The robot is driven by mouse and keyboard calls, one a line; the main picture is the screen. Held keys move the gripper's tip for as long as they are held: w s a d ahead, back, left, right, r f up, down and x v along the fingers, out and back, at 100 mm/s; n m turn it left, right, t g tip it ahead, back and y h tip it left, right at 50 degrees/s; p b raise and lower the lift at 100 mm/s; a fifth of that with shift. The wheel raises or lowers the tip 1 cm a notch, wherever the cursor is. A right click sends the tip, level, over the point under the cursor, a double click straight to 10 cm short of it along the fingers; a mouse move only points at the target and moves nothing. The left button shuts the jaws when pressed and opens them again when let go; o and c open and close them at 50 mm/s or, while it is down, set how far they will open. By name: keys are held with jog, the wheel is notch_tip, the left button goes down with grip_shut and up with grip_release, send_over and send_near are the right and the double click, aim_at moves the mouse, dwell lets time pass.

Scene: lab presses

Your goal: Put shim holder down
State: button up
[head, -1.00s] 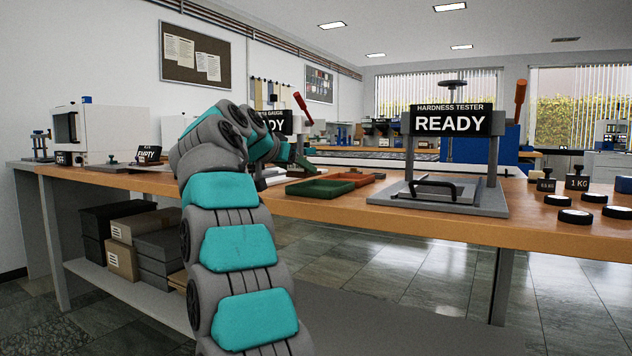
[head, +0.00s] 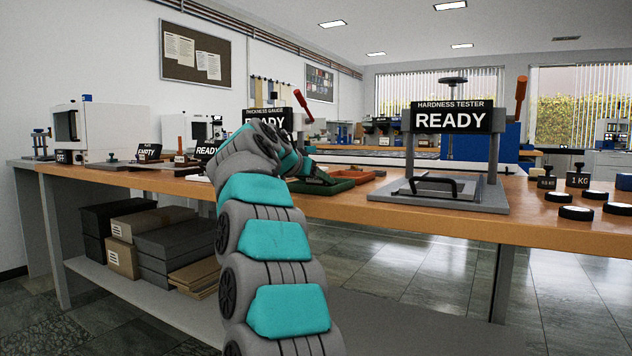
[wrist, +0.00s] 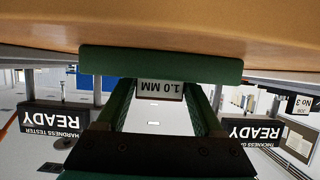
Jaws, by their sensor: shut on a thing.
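In the wrist view, which is upside down, my gripper (wrist: 160,105) is shut on the shim holder (wrist: 160,90), whose white label reads 1.0 MM. The rest of the holder is mostly hidden between the fingers. A dark green bar (wrist: 160,64) crosses in front of the fingertips; I cannot tell whether it belongs to the holder or to a tray. In the head view my gripper (head: 322,177) is low over the green tray (head: 335,187) on the bench. The holder is not distinguishable there.
An orange tray (head: 356,177) adjoins the green one. The hardness tester (head: 448,190), marked READY, stands to the right, and the thickness gauge (head: 263,117) behind my arm. Round black weights (head: 575,213) stand at the right. The front bench strip (head: 400,220) is clear.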

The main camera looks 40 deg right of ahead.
jog(key=shift+f, duration=0.2)
jog(key=o, duration=1.4)
jog(key=shift+r, duration=0.1)
jog(key=shift+c, duration=0.2)
jog(key=shift+r, duration=0.1)
jog(key=shift+a+r, duration=0.1)
jog(key=v, duration=1.2)
jog(key=shift+b, duration=0.35)
